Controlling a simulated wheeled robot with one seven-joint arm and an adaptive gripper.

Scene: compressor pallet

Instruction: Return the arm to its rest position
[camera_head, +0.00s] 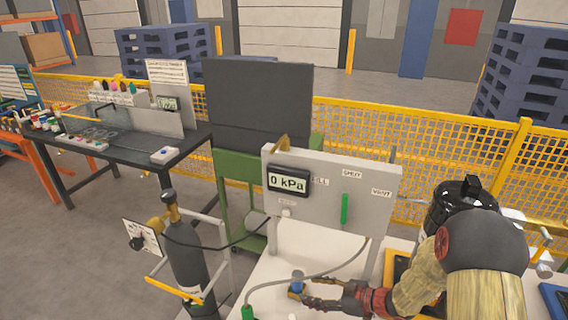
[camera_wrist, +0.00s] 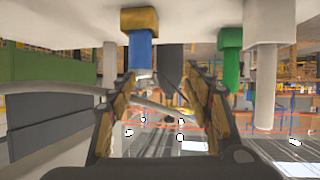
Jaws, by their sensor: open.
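My arm reaches in from the right in the camera_head view, low over the white bench. My gripper (camera_head: 308,296) is beside a blue fitting (camera_head: 297,283) at the foot of the white panel (camera_head: 320,235). In the camera_wrist view my gripper (camera_wrist: 158,82) is open, with a finger on each side. The blue fitting (camera_wrist: 140,54), with a brass collar, hangs from the white surface near the left fingertip. I cannot tell whether they touch. Nothing is clearly gripped between the fingers.
A hose (camera_head: 320,275) curves past the gripper to a green fitting (camera_head: 247,312). The panel carries a 0 kPa display (camera_head: 288,181) and a green handle (camera_head: 344,209). A dark gas cylinder (camera_head: 188,262) stands left. A yellow fence (camera_head: 430,150) runs behind.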

